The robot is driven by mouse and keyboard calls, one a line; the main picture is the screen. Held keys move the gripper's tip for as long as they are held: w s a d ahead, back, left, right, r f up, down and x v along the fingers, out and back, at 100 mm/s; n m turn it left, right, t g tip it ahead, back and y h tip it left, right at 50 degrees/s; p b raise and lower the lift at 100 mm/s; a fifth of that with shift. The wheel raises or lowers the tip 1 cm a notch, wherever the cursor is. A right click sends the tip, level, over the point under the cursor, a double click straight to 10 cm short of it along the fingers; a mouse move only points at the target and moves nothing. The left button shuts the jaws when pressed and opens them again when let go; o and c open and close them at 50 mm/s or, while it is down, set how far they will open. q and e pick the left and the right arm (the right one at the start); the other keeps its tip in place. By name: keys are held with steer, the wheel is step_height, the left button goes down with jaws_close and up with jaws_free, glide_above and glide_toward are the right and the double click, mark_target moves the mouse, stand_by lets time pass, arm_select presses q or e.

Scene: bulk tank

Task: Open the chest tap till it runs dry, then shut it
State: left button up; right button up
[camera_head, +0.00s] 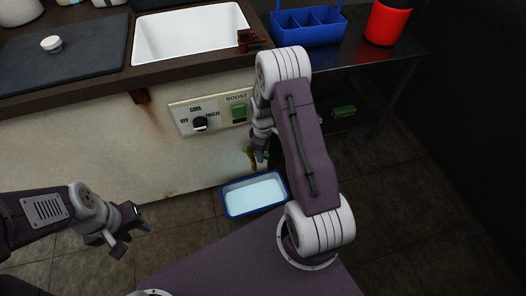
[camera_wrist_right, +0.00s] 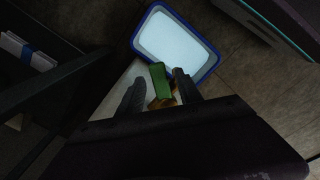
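The chest tap (camera_wrist_right: 161,82) has a green handle on a brass-coloured body, low on the chest's front. In the head view it is mostly hidden behind my right gripper (camera_head: 261,154). In the right wrist view the fingers of my right gripper (camera_wrist_right: 158,77) are spread on either side of the green handle, the right finger nearer to it. I cannot tell whether either finger touches it. A blue-rimmed tray (camera_head: 226,205) with pale contents stands on the floor below the tap. My left gripper (camera_head: 132,238) is open and empty, away from the chest.
The pale, rust-stained chest (camera_head: 90,150) carries a control panel (camera_head: 187,128) with a knob and a green switch. A blue caddy (camera_head: 310,38) and red container (camera_head: 387,22) stand right. Tiled floor is clear at right.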

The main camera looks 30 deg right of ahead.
step_height(320, 180, up, 9)
steer(key=p, duration=0.5)
steer(key=shift+c, duration=0.3)
